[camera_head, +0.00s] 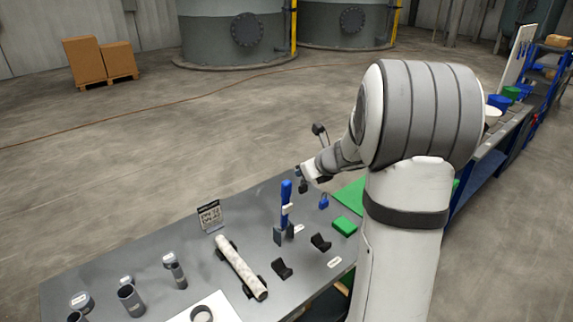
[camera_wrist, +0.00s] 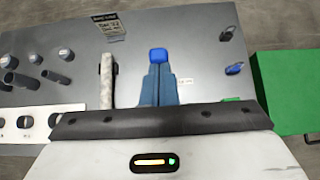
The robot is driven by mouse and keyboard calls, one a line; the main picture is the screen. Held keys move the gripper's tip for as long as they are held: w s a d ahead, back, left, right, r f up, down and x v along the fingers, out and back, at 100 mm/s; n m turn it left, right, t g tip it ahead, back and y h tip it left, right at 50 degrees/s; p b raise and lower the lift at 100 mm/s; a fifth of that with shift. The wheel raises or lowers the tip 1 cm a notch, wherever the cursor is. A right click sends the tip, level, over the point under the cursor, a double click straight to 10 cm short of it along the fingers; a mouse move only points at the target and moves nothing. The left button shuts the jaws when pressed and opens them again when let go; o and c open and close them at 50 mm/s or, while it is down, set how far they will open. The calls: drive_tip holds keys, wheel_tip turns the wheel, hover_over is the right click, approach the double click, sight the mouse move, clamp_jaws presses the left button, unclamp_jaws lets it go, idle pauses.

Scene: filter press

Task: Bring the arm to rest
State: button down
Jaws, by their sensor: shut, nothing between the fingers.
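My arm reaches over the grey workbench (camera_head: 150,262) from the right in the head view. My gripper (camera_head: 304,172) is small there and above the bench, near the upright blue-handled tool (camera_head: 286,192). In the wrist view my gripper (camera_wrist: 159,72) shows two blue-grey fingers side by side, shut with nothing held. The tool's blue top (camera_wrist: 158,54) shows just past the fingertips. I cannot tell the exact gap between them. The tool stands in a dark holder (camera_head: 279,236) on the bench.
A green surface (camera_wrist: 285,92) is farther right. Open floor lies behind.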

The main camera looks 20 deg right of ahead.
drive_tip(key=s+a+n+g+b, duration=0.4)
drive_tip(key=s+a+n+b, duration=0.1)
drive_tip(key=s+a+n, duration=0.95)
drive_tip(key=s+d+f+n+g+h+b, duration=0.1)
drive_tip(key=s+f+n, duration=0.1)
drive_tip(key=s+n, duration=0.6)
drive_tip(key=s+d+f+n+h+b, duration=0.1)
drive_tip(key=s+n+h+b, duration=0.1)
drive_tip(key=s+n, duration=0.6)
drive_tip(key=shift+s+d+f+n+g+h, duration=0.2)
drive_tip(key=shift+s+f+n+g+h, duration=0.15)
drive_tip(key=shift+n, duration=0.4)
